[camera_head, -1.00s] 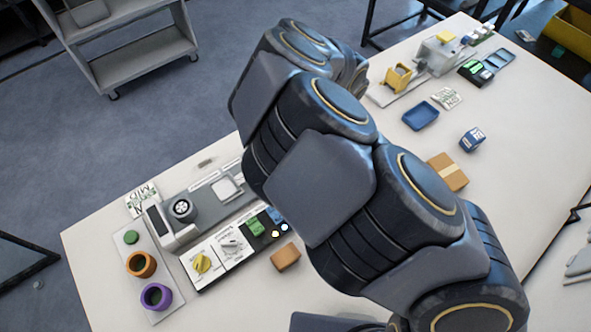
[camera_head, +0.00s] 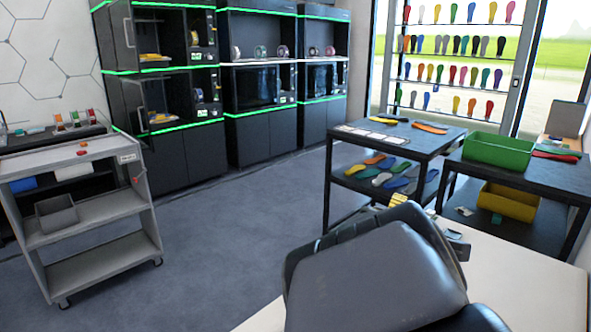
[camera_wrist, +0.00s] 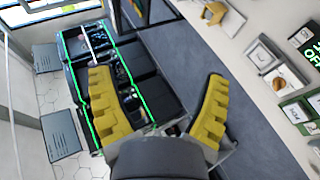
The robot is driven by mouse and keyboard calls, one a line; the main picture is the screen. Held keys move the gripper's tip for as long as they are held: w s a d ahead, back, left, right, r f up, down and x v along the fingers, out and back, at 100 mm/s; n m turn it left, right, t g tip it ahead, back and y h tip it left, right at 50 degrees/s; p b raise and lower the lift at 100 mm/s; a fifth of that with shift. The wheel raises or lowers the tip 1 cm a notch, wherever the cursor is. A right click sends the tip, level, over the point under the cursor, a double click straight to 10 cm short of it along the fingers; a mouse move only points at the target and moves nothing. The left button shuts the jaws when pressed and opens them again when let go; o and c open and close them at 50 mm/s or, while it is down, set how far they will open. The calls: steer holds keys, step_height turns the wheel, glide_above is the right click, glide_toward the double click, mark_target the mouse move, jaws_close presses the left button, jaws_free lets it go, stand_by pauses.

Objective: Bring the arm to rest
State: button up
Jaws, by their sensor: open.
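My gripper (camera_wrist: 158,78) is open in the wrist view. Its two yellow ribbed fingers stand wide apart with nothing between them. Beyond them are the grey floor and the black cabinets with green light strips. In the head view, my dark arm fills the lower middle and hides part of the white table (camera_head: 530,270). The gripper cannot be made out clearly there. The table also shows at the right of the wrist view (camera_wrist: 238,58), with small cards and parts on it, apart from the fingers.
A grey cart (camera_head: 85,215) stands at the left. Black cabinets with printers (camera_head: 262,140) line the back wall. Dark tables with insoles (camera_head: 395,145), a green bin (camera_head: 498,150) and a yellow bin (camera_head: 508,203) stand at the right. The middle floor (camera_head: 220,245) is clear.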

steer(key=s+d+f+m+g, duration=0.2)
steer(key=s+m, duration=0.1)
steer(key=s, duration=0.3)
steer(key=s+d+f+m+g+h, duration=0.1)
steer(key=s+m+g, duration=0.2)
steer(key=s, duration=0.3)
steer(key=s+d+f+m+g, duration=0.2)
steer(key=s+m, duration=0.1)
steer(key=s, duration=0.3)
steer(key=s+a+f+m+g+y, duration=0.1)
steer(key=s+a+f+g+y, duration=0.1)
steer(key=s+a, duration=0.3)
steer(key=s+a+f+m+g+y, duration=0.1)
steer(key=s+a+f+g+y, duration=0.1)
steer(key=s+a, duration=0.4)
steer(key=s+g+y, duration=0.1)
steer(key=s, duration=0.4)
steer(key=shift+s+m+g+y, duration=0.2)
steer(key=shift+m+g+y, duration=0.1)
steer(key=shift+g, duration=0.1)
steer(key=shift+d, duration=0.1)
